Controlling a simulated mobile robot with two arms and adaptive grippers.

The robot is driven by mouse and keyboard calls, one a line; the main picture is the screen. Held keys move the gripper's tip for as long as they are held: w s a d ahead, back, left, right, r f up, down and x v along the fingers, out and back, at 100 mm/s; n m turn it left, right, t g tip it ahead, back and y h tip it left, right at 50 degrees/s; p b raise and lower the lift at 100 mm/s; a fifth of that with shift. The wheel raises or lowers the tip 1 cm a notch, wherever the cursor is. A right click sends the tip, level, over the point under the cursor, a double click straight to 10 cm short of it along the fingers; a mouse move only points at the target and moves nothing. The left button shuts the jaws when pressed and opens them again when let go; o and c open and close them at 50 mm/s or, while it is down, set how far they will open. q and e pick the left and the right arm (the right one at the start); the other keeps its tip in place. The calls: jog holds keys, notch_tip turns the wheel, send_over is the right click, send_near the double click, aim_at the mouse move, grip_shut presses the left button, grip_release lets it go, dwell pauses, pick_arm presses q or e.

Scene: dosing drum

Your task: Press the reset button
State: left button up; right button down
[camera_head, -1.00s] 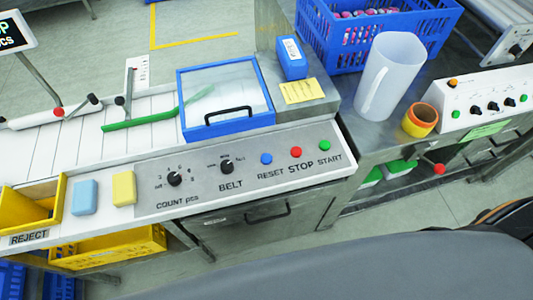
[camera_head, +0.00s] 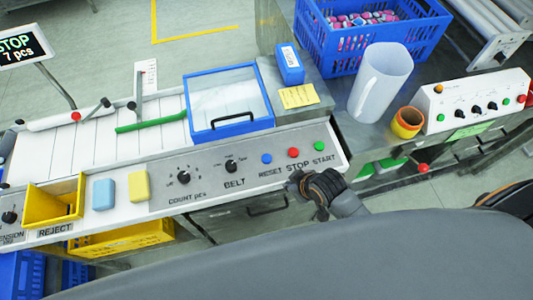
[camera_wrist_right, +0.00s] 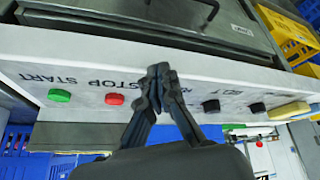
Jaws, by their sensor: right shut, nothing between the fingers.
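The blue reset button (camera_head: 266,158) sits on the grey control panel (camera_head: 215,178), left of the red stop button (camera_head: 293,153) and the green start button (camera_head: 319,146). My right gripper (camera_head: 297,182) is at the panel's front edge, just below the RESET and STOP labels, apart from the buttons in the head view. In the wrist view the right gripper (camera_wrist_right: 159,72) is shut and empty, its tips over the panel beside the red stop button (camera_wrist_right: 115,99). The green start button (camera_wrist_right: 59,95) is further left there. The reset button is hidden behind the fingers. My left gripper is not in view.
Two black knobs (camera_head: 183,177) are left of the buttons. A blue-framed lid (camera_head: 232,128) is behind them. A white jug (camera_head: 381,85), an orange cup (camera_head: 407,122) and a second control box (camera_head: 470,100) stand at right. A sign (camera_head: 20,47) reads STOP, 7 pcs.

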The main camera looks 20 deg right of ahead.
jog(key=w+a+r+n+t+y+p, duration=0.1)
jog(key=w+a+r+n+y+p, duration=0.15)
jog(key=w+r+n, duration=0.45)
notch_tip(320, 180, up, 4)
jog(key=n+y, duration=0.2)
jog(key=n, duration=0.2)
send_over(269, 159)
jog(key=shift+t+h, duration=0.25)
jog(key=shift+t, duration=0.05)
jog(key=shift+f, duration=0.1)
notch_tip(269, 159, down, 8)
jog(key=b, duration=0.7)
jog(key=shift+b, duration=0.3)
jog(key=shift+f, duration=0.35)
jog(key=shift+f+b, duration=0.3)
jog(key=shift+f, duration=0.1)
